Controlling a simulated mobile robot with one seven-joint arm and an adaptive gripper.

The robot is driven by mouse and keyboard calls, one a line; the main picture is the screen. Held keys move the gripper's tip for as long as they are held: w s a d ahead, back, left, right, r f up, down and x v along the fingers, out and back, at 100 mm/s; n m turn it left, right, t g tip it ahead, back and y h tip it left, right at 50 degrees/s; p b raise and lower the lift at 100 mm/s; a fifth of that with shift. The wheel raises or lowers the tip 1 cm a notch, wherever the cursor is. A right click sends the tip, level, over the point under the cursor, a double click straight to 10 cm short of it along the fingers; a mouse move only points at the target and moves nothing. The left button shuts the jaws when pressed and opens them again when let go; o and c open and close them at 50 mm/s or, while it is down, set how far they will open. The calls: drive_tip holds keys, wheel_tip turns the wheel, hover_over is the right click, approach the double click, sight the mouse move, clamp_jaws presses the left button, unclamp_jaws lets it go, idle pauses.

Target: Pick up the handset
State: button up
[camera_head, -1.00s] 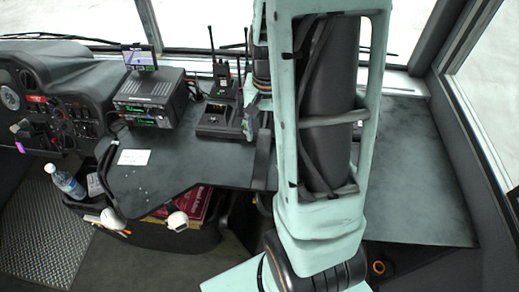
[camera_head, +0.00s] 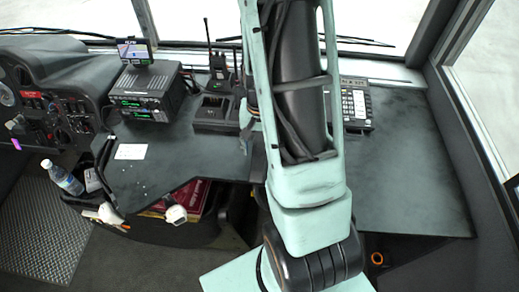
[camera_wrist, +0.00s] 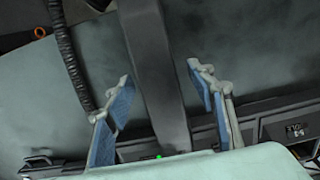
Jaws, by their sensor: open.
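In the wrist view, a long dark bar that looks like the handset (camera_wrist: 155,60) runs from the top edge down between the two fingers of my gripper (camera_wrist: 161,76). The blue-padded fingers stand apart, one on each side of the bar, with visible gaps. I cannot tell how far the bar lies beyond the fingertips. A dark ribbed cord (camera_wrist: 70,58) hangs to its left. In the head view my arm hides most of this area. A keypad phone base (camera_head: 356,106) shows just right of the arm.
A radio unit (camera_head: 147,92) with a small screen (camera_head: 134,51) on top stands left on the dark desk (camera_head: 410,165). A charging cradle (camera_head: 214,114) and a walkie-talkie (camera_head: 219,66) sit near the arm. The desk's right side is clear. A bottle (camera_head: 63,178) stands lower left.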

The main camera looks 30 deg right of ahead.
drive_tip(key=shift+c, duration=0.2)
drive_tip(key=c, duration=1.3)
clamp_jaws()
drive_tip(key=shift+r, duration=0.15)
